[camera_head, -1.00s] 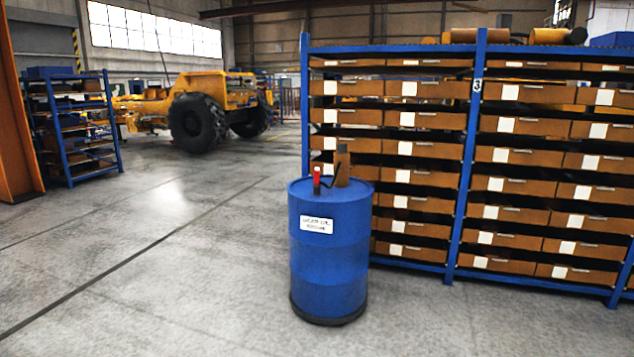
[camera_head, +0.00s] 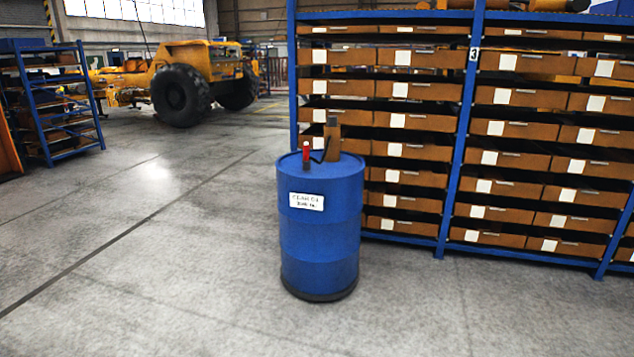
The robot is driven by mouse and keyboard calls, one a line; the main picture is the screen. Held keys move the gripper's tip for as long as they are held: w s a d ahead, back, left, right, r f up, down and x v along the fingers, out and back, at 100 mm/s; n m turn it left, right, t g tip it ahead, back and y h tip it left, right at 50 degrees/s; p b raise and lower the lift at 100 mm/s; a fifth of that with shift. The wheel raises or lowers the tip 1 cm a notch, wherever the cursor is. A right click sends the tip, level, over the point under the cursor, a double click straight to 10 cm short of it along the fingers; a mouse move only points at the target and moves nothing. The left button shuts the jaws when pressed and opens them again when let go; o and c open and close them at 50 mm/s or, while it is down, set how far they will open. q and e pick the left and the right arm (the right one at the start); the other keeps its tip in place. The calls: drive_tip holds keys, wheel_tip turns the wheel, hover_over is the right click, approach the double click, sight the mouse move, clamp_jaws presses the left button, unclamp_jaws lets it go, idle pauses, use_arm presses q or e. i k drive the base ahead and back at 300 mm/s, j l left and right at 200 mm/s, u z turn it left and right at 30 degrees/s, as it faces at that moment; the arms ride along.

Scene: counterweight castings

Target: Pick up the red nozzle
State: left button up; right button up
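The red nozzle (camera_head: 306,151) is small and upright on top of a blue drum (camera_head: 320,235), near the left side of the drum's lid. A dark hose or handle runs from beside it to a brown upright pump body (camera_head: 332,138) on the same lid. The drum has a white label (camera_head: 306,201) with dark print on its front. Neither of my grippers shows in the head view.
A blue rack (camera_head: 465,150) with several rows of brown bins stands right behind the drum. A smaller blue shelf (camera_head: 50,100) stands at the far left, and a yellow wheeled vehicle (camera_head: 185,80) is behind. The grey floor (camera_head: 150,270) is clear in front and left.

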sight(306, 158)
drive_tip(key=i+j+z, duration=0.2)
drive_tip(key=i, duration=0.5)
drive_tip(key=i+j+z, duration=0.15)
drive_tip(key=i+j, duration=0.15)
drive_tip(key=i, duration=0.35)
drive_tip(key=i+j+z, duration=0.2)
drive_tip(key=i+j, duration=0.2)
drive_tip(key=i, duration=0.25)
drive_tip(key=i+j+z, duration=0.15)
drive_tip(key=i+j, duration=0.3)
drive_tip(key=i, duration=0.15)
